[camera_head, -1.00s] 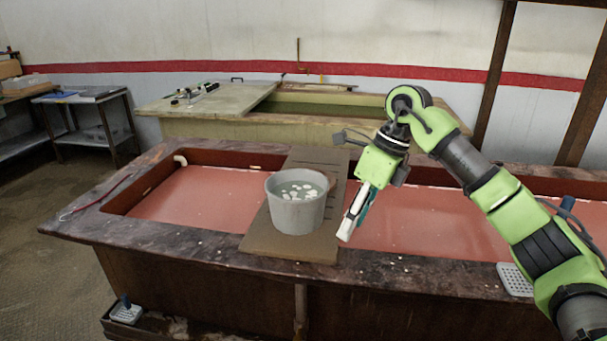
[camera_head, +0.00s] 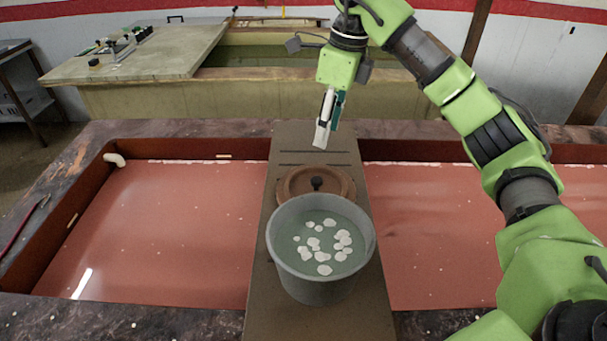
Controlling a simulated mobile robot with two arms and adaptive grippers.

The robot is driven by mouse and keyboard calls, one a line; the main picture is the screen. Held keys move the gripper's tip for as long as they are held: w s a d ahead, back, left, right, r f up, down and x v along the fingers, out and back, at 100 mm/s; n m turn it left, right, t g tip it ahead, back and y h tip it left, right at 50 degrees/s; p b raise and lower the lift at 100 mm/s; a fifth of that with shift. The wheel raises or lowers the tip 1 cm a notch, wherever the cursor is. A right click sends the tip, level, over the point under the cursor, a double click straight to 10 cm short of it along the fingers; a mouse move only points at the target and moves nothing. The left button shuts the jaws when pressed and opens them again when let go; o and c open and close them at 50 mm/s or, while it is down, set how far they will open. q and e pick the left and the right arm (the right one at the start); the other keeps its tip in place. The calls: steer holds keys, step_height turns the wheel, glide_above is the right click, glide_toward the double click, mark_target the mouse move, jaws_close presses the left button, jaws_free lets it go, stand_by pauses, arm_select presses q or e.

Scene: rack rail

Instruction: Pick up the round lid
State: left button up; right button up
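The round lid (camera_head: 337,186) is reddish brown with a small black knob at its centre. It lies flat on the board across the basin, just behind the grey bucket, whose rim hides the lid's front part. My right gripper (camera_head: 326,138) points down above and a little beyond the lid, apart from it. Its white and teal fingers are seen nearly edge-on, so their gap is unclear; nothing shows held. My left gripper is not in view.
The grey bucket (camera_head: 312,286) holds water and several white pieces, close in front of the lid. The board (camera_head: 261,308) has slots at its far end. Shallow red-brown basins (camera_head: 180,230) lie on both sides. A pale tank (camera_head: 150,98) stands behind.

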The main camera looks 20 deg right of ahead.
glide_toward(317, 179)
steer(key=f, duration=0.2)
steer(key=shift+w+a+f, duration=0.1)
steer(key=shift+w+f, duration=0.1)
steer(key=shift+f, duration=0.6)
steer(key=shift+a+f+p, duration=0.1)
steer(key=shift+f+p, duration=0.2)
step_height(317, 179, down, 4)
steer(key=shift+w+a+r+p, duration=0.15)
steer(key=shift+a+r+p, duration=0.1)
steer(key=shift+p, duration=0.35)
steer(key=shift+w+f, duration=0.1)
steer(key=shift+f, duration=0.35)
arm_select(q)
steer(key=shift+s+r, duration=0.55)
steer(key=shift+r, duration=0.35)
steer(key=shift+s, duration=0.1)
arm_select(e)
jaws_close()
